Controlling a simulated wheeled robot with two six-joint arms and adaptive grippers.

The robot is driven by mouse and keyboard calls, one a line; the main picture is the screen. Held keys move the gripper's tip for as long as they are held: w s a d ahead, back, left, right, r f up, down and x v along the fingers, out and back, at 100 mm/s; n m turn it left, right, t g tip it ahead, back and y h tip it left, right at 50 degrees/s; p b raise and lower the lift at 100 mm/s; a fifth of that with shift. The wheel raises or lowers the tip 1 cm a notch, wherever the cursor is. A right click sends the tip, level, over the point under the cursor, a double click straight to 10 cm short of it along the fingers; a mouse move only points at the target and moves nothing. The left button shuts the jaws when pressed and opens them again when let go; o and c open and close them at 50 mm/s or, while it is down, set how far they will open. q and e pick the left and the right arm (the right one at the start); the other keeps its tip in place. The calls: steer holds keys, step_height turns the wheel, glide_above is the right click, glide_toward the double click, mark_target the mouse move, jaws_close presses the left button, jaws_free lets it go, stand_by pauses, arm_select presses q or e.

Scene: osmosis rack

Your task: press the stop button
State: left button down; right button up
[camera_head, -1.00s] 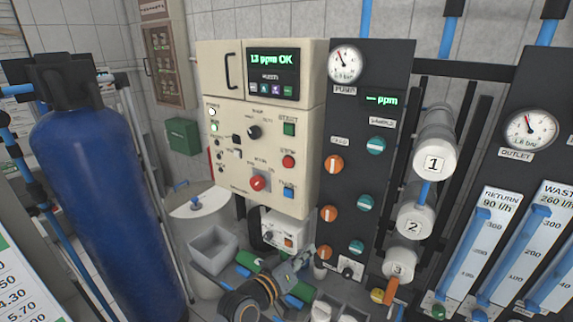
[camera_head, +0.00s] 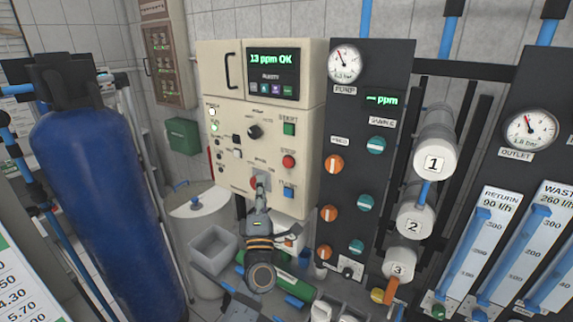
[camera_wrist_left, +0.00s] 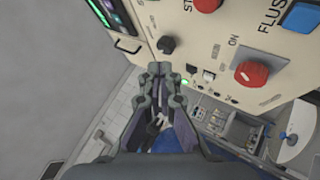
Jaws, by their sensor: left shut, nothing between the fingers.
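The stop button (camera_head: 288,161) is a round red button on the cream control panel (camera_head: 228,165), below the green start button (camera_head: 289,129) and above the blue flush button (camera_head: 288,192). In the left wrist view the stop button (camera_wrist_left: 207,4) is cut by the top edge. My left gripper (camera_head: 261,177) is shut and empty. In the head view it lies below and left of the stop button, overlapping a red knob. In the left wrist view its shut fingers (camera_wrist_left: 160,70) point toward the panel near a black knob (camera_wrist_left: 166,45). My right gripper is not in view.
The large red knob (camera_wrist_left: 250,73) stands out from the panel. A dark valve board (camera_head: 345,190) with orange and teal knobs is to the right. A grey bin (camera_head: 212,250) is below, and a blue tank (camera_head: 105,190) stands at left.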

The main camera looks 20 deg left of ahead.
arm_select(q)
steer(key=b, duration=0.3)
glide_toward(283, 159)
step_height(283, 159, up, 3)
steer(key=w+a, duration=0.2)
steer(key=a, duration=0.1)
steer(key=shift+w+d+r, duration=0.15)
steer(key=shift+w+d, duration=0.1)
steer(key=shift+w, duration=0.35)
steer(key=shift+w, duration=0.15)
stand_by(0.5)
steer(key=shift+w, duration=0.3)
steer(key=shift+w+d+b, duration=0.1)
steer(key=shift+w+b, duration=0.25)
steer(key=shift+w, duration=0.05)
stand_by(0.6)
steer(key=shift+r, duration=0.1)
steer(key=shift+s+p, duration=0.5)
steer(key=shift+s, duration=0.4)
